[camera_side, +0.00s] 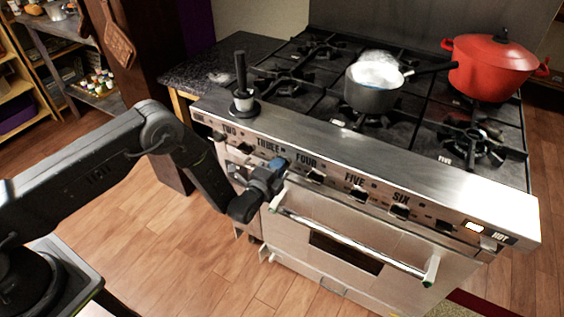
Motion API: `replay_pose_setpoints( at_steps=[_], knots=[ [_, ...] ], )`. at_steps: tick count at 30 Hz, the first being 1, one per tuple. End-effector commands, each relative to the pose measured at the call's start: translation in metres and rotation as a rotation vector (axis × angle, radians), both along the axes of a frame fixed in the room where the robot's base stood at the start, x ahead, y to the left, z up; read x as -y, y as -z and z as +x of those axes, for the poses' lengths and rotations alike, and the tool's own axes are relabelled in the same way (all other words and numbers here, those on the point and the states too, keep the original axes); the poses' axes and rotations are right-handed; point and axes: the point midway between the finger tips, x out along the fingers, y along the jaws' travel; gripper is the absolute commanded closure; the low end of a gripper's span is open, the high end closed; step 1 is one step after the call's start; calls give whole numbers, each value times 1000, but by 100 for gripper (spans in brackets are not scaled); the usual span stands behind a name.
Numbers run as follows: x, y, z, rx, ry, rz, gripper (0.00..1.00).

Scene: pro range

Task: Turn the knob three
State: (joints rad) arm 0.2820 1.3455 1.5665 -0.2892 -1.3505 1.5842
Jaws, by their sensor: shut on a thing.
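The stove's front panel (335,180) carries a row of knobs under the labels TWO, THREE, FOUR, FIVE and SIX. My gripper (277,168) is at the panel just below and right of the THREE label (268,146). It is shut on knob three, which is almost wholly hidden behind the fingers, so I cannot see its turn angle. The knob by FOUR (315,177) is close to the right of my gripper, apart from it. The knob by TWO (246,148) is to the left.
The oven door handle (355,240) sticks out below and right of my gripper. A grey saucepan (372,92) and a red pot (491,70) stand on the burners. A dark-handled tool (242,85) stands on the steel ledge. A HOT light glows at the panel's right end.

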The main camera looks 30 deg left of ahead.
Motion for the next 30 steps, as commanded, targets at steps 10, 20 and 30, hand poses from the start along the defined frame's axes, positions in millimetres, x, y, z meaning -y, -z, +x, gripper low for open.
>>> replay_pose_setpoints(
  at_steps=[10,20,30],
  knots=[
    [0,0,0,0,0,-2,64],
    [1,0,-7,-2,1,-2,64],
    [0,0,-40,-2,0,-3,64]
  ],
)
